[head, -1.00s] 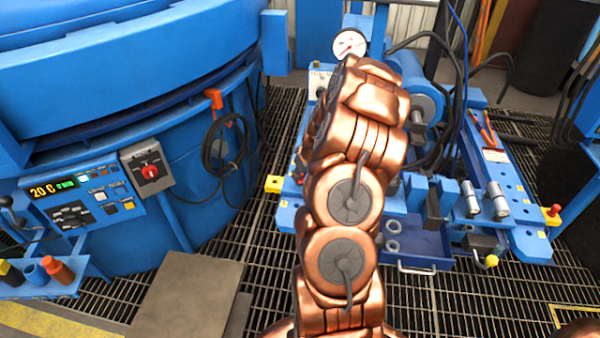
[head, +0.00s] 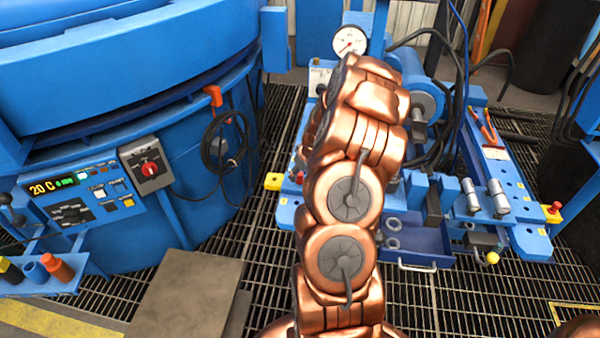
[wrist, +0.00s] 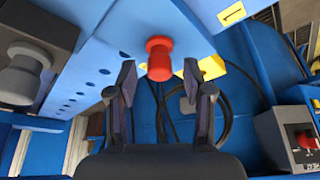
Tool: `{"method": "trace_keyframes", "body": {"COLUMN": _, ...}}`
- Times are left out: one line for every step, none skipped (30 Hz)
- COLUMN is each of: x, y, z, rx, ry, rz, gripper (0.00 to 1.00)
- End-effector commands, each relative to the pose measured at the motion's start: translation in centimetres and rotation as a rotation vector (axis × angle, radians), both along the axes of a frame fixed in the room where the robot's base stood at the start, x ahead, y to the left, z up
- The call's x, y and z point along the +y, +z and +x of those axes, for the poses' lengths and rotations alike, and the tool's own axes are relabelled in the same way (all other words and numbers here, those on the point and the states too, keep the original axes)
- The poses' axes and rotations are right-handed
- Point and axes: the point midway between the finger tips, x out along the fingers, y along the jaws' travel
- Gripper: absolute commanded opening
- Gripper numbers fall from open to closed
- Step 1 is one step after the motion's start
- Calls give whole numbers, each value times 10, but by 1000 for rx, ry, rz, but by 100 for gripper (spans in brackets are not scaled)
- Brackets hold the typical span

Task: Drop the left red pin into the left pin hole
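The left red pin (wrist: 159,60) has a round head and shows ahead of my gripper in the wrist view, in line with the gap between the fingers. In the head view only a small red part of it (head: 299,177) shows beside my arm. A yellow block (wrist: 204,68) is just right of the pin; it also shows in the head view (head: 273,181). My gripper (wrist: 160,75) is open, with one finger on each side of the gap and nothing held. I cannot make out the left pin hole for certain. My arm hides the gripper in the head view.
A blue fixture bench (head: 520,240) with small dark holes stands ahead, with a second red pin (head: 556,207) at its right end. A grey cylindrical fitting (wrist: 22,72) is left of my gripper. The blue furnace (head: 130,80) and its cable (head: 225,145) stand at left.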

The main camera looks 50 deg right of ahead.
Motion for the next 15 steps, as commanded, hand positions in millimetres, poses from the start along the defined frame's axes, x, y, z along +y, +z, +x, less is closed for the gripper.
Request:
{"method": "trace_keyframes", "body": {"x": 0, "y": 0, "z": 0, "rx": 0, "ry": 0, "rz": 0, "gripper": 52}}
{"method": "trace_keyframes", "body": {"x": 0, "y": 0, "z": 0, "rx": 0, "ry": 0, "rz": 0, "gripper": 52}}
{"method": "trace_keyframes", "body": {"x": 0, "y": 0, "z": 0, "rx": 0, "ry": 0, "rz": 0, "gripper": 52}}
{"method": "trace_keyframes", "body": {"x": 0, "y": 0, "z": 0, "rx": 0, "ry": 0, "rz": 0, "gripper": 52}}
{"method": "trace_keyframes", "body": {"x": 0, "y": 0, "z": 0, "rx": 0, "ry": 0, "rz": 0, "gripper": 52}}
{"method": "trace_keyframes", "body": {"x": 0, "y": 0, "z": 0, "rx": 0, "ry": 0, "rz": 0, "gripper": 52}}
{"method": "trace_keyframes", "body": {"x": 0, "y": 0, "z": 0, "rx": 0, "ry": 0, "rz": 0, "gripper": 52}}
{"method": "trace_keyframes", "body": {"x": 0, "y": 0, "z": 0, "rx": 0, "ry": 0, "rz": 0, "gripper": 52}}
{"method": "trace_keyframes", "body": {"x": 0, "y": 1, "z": 0, "rx": 0, "ry": 0, "rz": 0, "gripper": 52}}
{"method": "trace_keyframes", "body": {"x": 0, "y": 1, "z": -1, "rx": 0, "ry": 0, "rz": 0, "gripper": 52}}
{"method": "trace_keyframes", "body": {"x": 0, "y": 2, "z": -1, "rx": 0, "ry": 0, "rz": 0, "gripper": 52}}
{"method": "trace_keyframes", "body": {"x": 0, "y": 4, "z": -1, "rx": -1, "ry": 0, "rz": 0, "gripper": 52}}
{"method": "trace_keyframes", "body": {"x": 0, "y": 5, "z": -2, "rx": -1, "ry": 0, "rz": 0, "gripper": 52}}
{"method": "trace_keyframes", "body": {"x": 0, "y": 7, "z": -2, "rx": -1, "ry": 0, "rz": 0, "gripper": 52}}
{"method": "trace_keyframes", "body": {"x": 0, "y": 9, "z": -3, "rx": -1, "ry": 0, "rz": 0, "gripper": 52}}
